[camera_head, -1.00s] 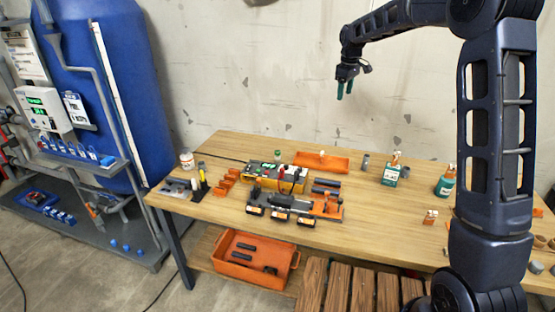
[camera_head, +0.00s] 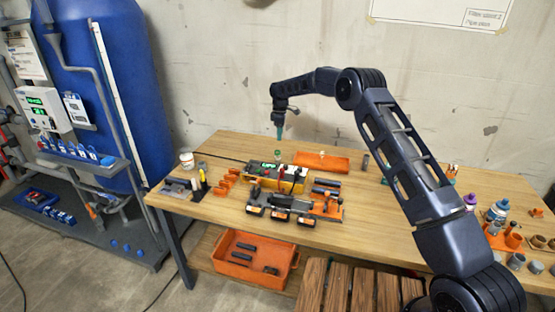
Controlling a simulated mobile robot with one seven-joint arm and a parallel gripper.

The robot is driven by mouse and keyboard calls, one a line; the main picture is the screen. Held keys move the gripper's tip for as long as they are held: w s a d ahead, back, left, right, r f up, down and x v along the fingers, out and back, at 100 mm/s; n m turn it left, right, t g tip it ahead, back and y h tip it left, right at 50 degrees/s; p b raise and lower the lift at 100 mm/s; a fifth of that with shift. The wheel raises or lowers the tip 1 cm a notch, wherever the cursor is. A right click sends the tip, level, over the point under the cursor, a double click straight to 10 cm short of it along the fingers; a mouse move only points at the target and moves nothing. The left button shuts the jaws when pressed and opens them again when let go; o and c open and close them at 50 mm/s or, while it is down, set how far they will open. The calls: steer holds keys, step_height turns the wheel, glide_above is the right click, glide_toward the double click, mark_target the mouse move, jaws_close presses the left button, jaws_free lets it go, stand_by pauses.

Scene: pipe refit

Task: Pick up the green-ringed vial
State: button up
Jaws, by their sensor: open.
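The green-ringed vial (camera_head: 277,153) stands upright at the back of the workbench, just behind the yellow device with green displays (camera_head: 277,178). It is very small in this view. My gripper (camera_head: 281,137) points down, almost straight above the vial in the picture, with its green fingers open and empty. A small gap shows between the fingertips and the vial's top. From this side view I cannot tell how well the two line up in depth.
An orange tray (camera_head: 322,160) lies to the right of the vial, near the wall. Orange holders (camera_head: 228,180) and a white jar (camera_head: 187,159) are to the left. Dark tools and black blocks lie in front of the device. My arm crosses the bench's right half.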

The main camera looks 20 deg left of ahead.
mark_target(278, 151)
steer(key=a+f, duration=0.1)
steer(key=f, duration=0.1)
steer(key=shift+s+a+f, duration=0.15)
steer(key=shift+a+f, duration=0.15)
steer(key=shift+a, duration=0.1)
step_height(278, 151, down, 5)
steer(key=shift+r, duration=0.1)
steer(key=shift+d+f, duration=0.15)
steer(key=shift+f, duration=1.3)
steer(key=shift+d+f, duration=0.15)
steer(key=shift+f, duration=1.25)
steer(key=c, duration=1.1)
steer(key=shift+o, duration=0.2)
steer(key=shift+r, duration=0.1)
